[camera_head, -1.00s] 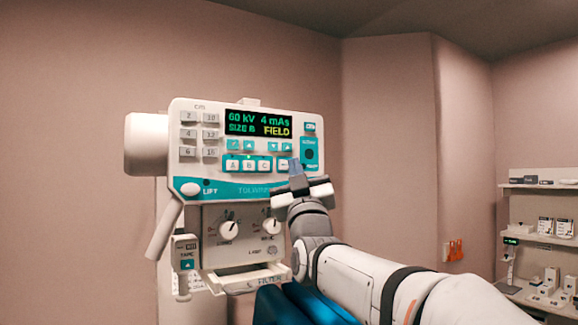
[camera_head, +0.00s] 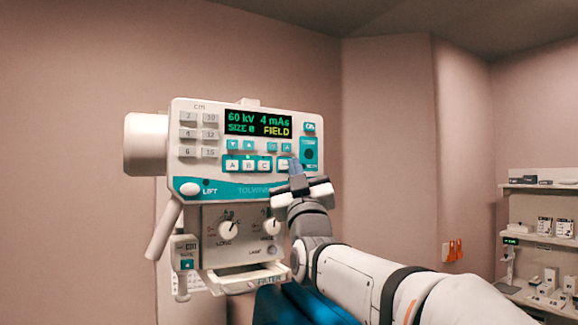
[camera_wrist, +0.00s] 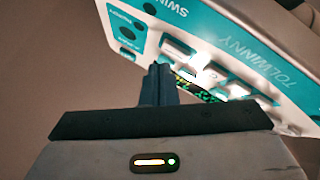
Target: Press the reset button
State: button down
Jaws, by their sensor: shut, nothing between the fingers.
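A white and teal control panel (camera_head: 215,175) hangs at the centre left, with a lit display (camera_head: 258,124) reading 60 kV, 4 mAs and FIELD. Below the display is a row of pale buttons (camera_head: 248,164) on teal. The label of the rightmost one (camera_head: 283,164) is too small to read, so I cannot tell which button is reset. My gripper (camera_head: 294,165) is shut and empty, its tips at the right end of this row. In the wrist view its tips (camera_wrist: 160,70) show beside a white button (camera_wrist: 178,51); contact cannot be told.
A teal block with a dark round control (camera_head: 309,154) is just above right of my gripper. A white cylinder (camera_head: 145,144) and a slanted handle (camera_head: 163,230) are on the panel's left. Shelves with small boxes (camera_head: 540,235) stand far right. Open space lies between.

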jog(key=shift+w, duration=0.1)
jog(key=shift+w+a+b, duration=0.2)
jog(key=shift+a+b, duration=0.05)
jog(key=shift+b, duration=0.05)
jog(key=shift+w+a, duration=0.2)
jog(key=shift+w, duration=0.1)
dwell(0.9)
jog(key=shift+s+d+b, duration=0.1)
jog(key=shift+b, duration=0.2)
jog(key=shift+s+d+b, duration=0.35)
jog(key=shift+s+b, duration=0.25)
jog(key=shift+b, duration=0.05)
jog(key=shift+s+d+b, duration=0.7)
jog(key=shift+s+b, duration=0.25)
jog(key=shift+s, duration=0.1)
jog(key=shift+s+d+b, duration=0.7)
jog(key=shift+s+b, duration=0.25)
jog(key=shift+s, duration=0.05)
